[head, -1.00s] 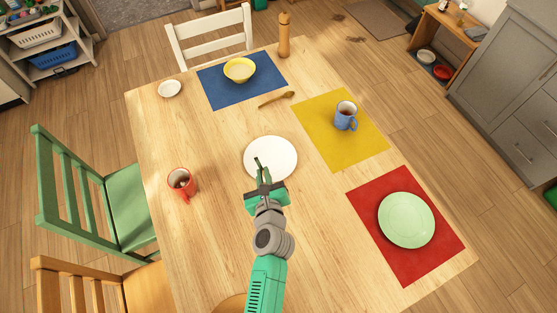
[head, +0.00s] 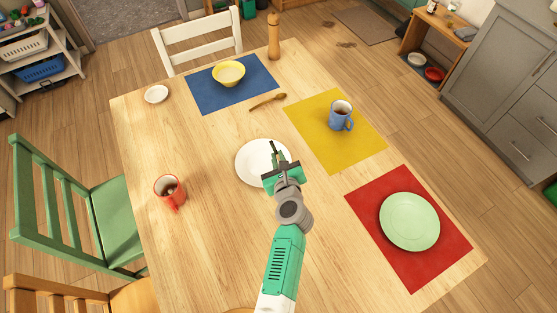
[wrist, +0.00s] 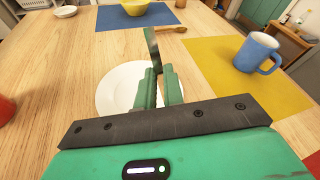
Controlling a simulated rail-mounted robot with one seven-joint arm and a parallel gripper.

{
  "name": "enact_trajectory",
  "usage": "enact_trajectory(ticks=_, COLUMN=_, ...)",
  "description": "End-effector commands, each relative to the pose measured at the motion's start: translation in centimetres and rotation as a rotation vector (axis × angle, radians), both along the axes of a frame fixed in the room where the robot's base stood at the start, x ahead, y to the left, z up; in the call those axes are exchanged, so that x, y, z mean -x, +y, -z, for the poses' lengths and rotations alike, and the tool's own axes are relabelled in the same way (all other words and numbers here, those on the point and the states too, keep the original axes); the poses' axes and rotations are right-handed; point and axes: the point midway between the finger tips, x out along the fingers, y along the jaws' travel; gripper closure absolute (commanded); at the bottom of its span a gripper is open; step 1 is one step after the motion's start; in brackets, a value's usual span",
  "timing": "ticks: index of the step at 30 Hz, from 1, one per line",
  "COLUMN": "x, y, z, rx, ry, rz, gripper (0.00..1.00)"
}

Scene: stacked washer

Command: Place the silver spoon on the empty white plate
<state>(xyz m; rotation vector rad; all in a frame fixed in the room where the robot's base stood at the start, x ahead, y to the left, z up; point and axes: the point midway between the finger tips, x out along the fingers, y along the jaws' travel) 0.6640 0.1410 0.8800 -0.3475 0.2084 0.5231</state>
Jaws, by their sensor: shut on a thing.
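The empty white plate (head: 256,163) lies on the bare wood near the middle of the table. My gripper (head: 277,158) is over the plate's right part in the head view. In the wrist view my gripper (wrist: 158,84) is shut on a thin, dark grey-green piece, which I take to be the silver spoon (wrist: 151,46). It sticks up past the fingertips, and its lower part is hidden between the fingers. The plate (wrist: 117,88) shows behind and below the fingers. I cannot tell the exact height of the spoon above it.
A red mug (head: 169,192) stands left of the plate. A wooden spoon (head: 267,102) lies behind it. A blue mug (head: 341,115) stands on a yellow mat (head: 330,153). A green plate (head: 409,222) lies on a red mat, and a yellow bowl (head: 229,73) on a blue mat.

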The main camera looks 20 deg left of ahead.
Motion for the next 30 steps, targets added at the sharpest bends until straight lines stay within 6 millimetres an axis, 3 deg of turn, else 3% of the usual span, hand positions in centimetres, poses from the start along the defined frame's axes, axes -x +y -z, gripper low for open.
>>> enact_trajectory(ticks=6, x=0.0, y=0.0, z=0.6, rx=-0.001, ry=0.000, rz=0.000, gripper=1.00)
enact_trajectory(ticks=7, x=0.0, y=0.0, z=0.5, rx=-0.001, ry=0.000, rz=0.000, gripper=0.87)
enact_trajectory(ticks=10, x=0.0, y=0.0, z=0.4, rx=-0.001, ry=0.000, rz=0.000, gripper=0.69)
enact_trajectory(ticks=17, x=0.0, y=0.0, z=0.4, rx=0.000, ry=0.000, rz=0.000, gripper=0.69)
enact_trajectory(ticks=20, x=0.0, y=0.0, z=-0.5, rx=0.000, ry=0.000, rz=0.000, gripper=0.69)
enact_trajectory(ticks=30, x=7.0, y=-3.8, z=-2.6, rx=0.001, ry=0.002, rz=0.001, gripper=0.69)
